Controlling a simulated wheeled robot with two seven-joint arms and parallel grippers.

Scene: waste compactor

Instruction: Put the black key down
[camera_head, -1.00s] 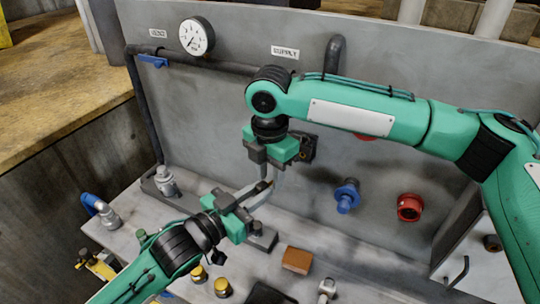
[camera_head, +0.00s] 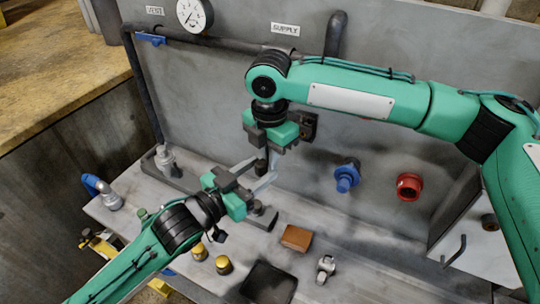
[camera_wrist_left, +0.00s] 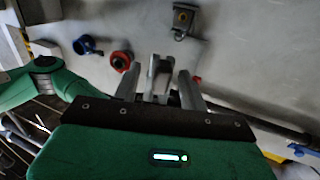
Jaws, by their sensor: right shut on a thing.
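My right gripper (camera_head: 265,168) points down in front of the grey panel, in the middle of the head view. It is shut on the black key (camera_head: 262,161), a small dark piece between its fingers, mostly hidden. My left gripper (camera_head: 256,173) is just below and to the left, its fingers apart and close to the right gripper's fingers. They overlap in the picture, and I cannot tell whether they touch. In the left wrist view my left fingers (camera_wrist_left: 160,88) are also apart, with grey metal showing between them.
On the grey bench stand a brown block (camera_head: 296,237), a black tray (camera_head: 268,283), two brass knobs (camera_head: 223,265) and a small metal fitting (camera_head: 326,268). A blue connector (camera_head: 346,177) and a red one (camera_head: 409,186) stick out of the panel.

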